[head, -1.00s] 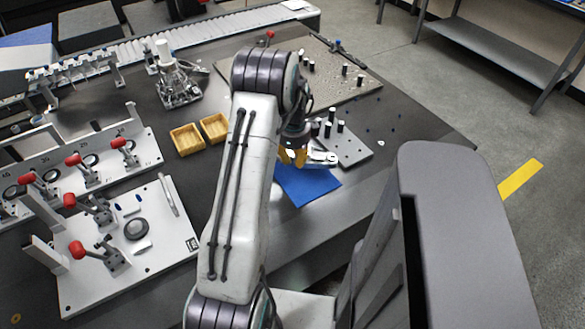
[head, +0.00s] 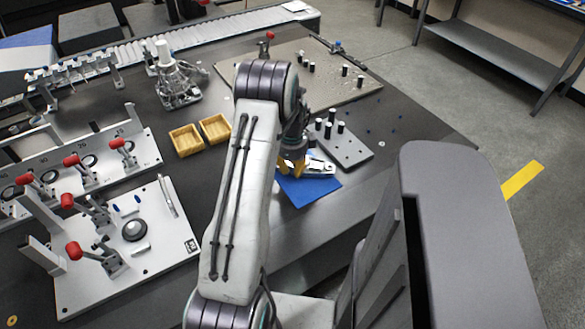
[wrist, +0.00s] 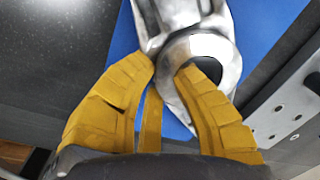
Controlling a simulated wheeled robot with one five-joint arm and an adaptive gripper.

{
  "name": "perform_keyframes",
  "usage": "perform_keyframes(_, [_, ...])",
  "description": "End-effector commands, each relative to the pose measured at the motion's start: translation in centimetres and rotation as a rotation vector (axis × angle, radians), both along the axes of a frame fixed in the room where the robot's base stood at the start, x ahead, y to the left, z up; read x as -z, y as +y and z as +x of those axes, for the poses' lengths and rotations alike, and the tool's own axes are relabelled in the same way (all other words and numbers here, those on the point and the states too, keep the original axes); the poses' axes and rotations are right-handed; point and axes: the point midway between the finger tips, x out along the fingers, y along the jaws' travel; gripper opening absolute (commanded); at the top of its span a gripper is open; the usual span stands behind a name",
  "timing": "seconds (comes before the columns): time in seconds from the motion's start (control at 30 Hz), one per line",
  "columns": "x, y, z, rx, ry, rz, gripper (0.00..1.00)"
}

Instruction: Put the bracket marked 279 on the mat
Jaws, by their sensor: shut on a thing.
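A silvery metal bracket (head: 318,168) is held at my gripper (head: 292,167), over the blue mat (head: 308,193). In the wrist view the yellow fingers of my gripper (wrist: 178,72) are closed on the bracket (wrist: 222,45), one finger reaching into its round opening. The blue mat (wrist: 122,45) shows beneath and on both sides of it. I cannot tell whether the bracket touches the mat. No number is readable on the bracket.
A grey plate with several black pegs (head: 348,150) stands right beside the mat. Two yellow trays (head: 186,140) lie to the left. A white fixture plate with red-handled clamps (head: 165,235) fills the front left. The table's front edge is close to the mat.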

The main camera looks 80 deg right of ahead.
Motion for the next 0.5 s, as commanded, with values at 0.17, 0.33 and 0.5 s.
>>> perform_keyframes(0.17, [0.12, 0.00, 0.00, 0.000, 0.000, 0.000, 0.29])
perform_keyframes(0.33, [0.12, -0.01, 0.00, 0.000, 0.000, 0.000, 0.39])
perform_keyframes(0.5, [0.10, -0.02, 0.01, 0.000, 0.000, 0.000, 0.39])
